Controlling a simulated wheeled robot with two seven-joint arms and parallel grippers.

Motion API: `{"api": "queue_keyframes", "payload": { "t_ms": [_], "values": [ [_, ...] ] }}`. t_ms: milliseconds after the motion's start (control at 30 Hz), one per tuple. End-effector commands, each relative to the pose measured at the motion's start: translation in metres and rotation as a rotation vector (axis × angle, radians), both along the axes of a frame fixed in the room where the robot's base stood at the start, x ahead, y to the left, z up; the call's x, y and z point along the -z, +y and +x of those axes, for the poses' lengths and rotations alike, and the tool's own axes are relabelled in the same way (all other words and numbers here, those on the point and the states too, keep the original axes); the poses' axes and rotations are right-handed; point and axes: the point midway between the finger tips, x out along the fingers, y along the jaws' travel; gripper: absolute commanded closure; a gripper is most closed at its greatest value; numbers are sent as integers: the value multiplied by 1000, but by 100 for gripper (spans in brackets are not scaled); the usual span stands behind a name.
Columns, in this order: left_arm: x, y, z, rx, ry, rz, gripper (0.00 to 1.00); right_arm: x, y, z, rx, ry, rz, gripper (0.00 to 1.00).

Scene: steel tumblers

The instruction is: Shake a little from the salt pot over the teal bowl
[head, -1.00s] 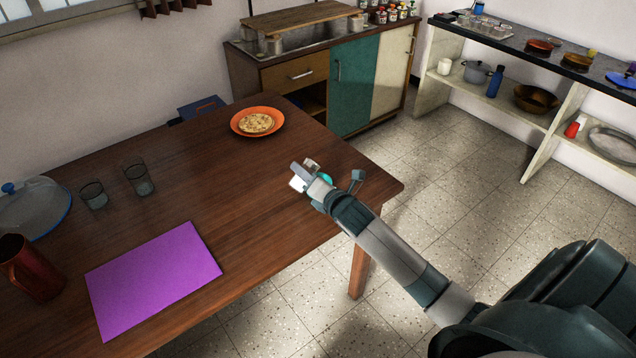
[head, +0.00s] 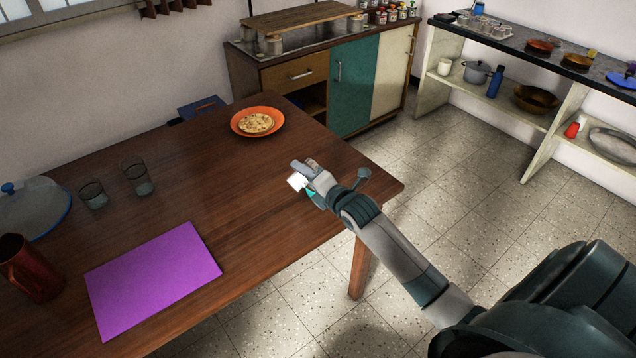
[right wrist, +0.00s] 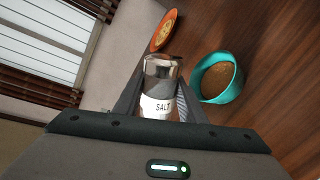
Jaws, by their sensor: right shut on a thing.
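My right gripper (head: 303,174) is shut on the salt pot (head: 297,182) over the near right part of the table. In the right wrist view the salt pot (right wrist: 158,100) sits between the fingers, with a white SALT label and a shiny metal cap. It looks tipped well over onto its side. The teal bowl (right wrist: 232,88) with brown contents shows right of the pot in that view, apart from it. In the head view only a sliver of the bowl (head: 312,192) shows behind my gripper. No falling salt is visible. My left gripper is out of view.
An orange plate (head: 278,130) with a flat round food stands farther back on the wooden table (head: 215,190). Two glasses, a purple mat (head: 155,280), a red jug (head: 35,272) and a lidded dish are at the left. The table's right edge is close to my arm.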

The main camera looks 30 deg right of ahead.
Motion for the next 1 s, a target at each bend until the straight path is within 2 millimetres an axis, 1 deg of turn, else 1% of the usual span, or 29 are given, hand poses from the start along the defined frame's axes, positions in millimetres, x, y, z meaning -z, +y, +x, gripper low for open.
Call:
{"api": "queue_keyframes", "payload": {
  "t_ms": [133, 467, 667, 900, 1000],
  "values": [
    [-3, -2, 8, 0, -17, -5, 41, 1, 0, 0, 0, 2, 22, 88],
    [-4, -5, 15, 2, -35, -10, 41, 2, 0, 0, 1, 6, 68, 88],
    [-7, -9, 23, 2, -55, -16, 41, 4, 1, 0, 0, 10, 95, 88],
    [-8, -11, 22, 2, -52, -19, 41, -6, 1, 0, 1, 32, 275, 88],
    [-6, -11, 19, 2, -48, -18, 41, 0, -2, 0, 0, 45, 342, 88]
  ]
}}
